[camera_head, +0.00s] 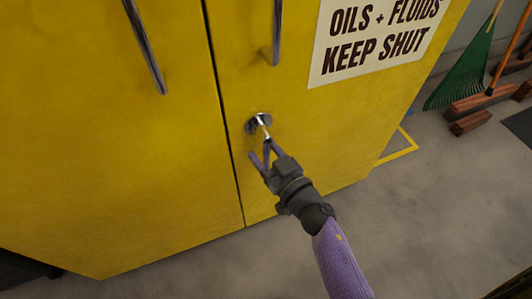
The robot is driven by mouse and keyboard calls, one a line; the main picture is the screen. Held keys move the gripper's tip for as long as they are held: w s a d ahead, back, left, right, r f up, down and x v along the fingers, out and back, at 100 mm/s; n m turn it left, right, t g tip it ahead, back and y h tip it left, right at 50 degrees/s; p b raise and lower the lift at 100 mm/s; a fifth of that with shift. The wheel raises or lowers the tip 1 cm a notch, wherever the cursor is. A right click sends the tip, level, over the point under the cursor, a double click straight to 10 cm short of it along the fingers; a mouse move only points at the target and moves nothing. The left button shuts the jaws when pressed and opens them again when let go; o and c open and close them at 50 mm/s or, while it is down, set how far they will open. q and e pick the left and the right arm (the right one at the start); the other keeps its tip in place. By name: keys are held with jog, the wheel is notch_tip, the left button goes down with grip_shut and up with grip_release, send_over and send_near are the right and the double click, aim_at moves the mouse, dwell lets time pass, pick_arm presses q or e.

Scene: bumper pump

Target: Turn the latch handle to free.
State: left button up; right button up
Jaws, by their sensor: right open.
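The latch handle (260,122) is a small metal lever on a round plate, low on the right door of a yellow cabinet (110,150). My right gripper (260,150) is at the lower end of the lever, its two purple fingers open and pointing up at it. The lever's lower end lies close to or between the fingertips; I cannot tell whether they touch. My left gripper is not in view.
Two long metal door pulls (146,48) are above the latch, one on each door. A sign (375,38) is on the right door. The grey floor (440,230) is clear.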

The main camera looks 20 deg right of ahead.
grip_shut()
dwell(1.0)
dwell(0.4)
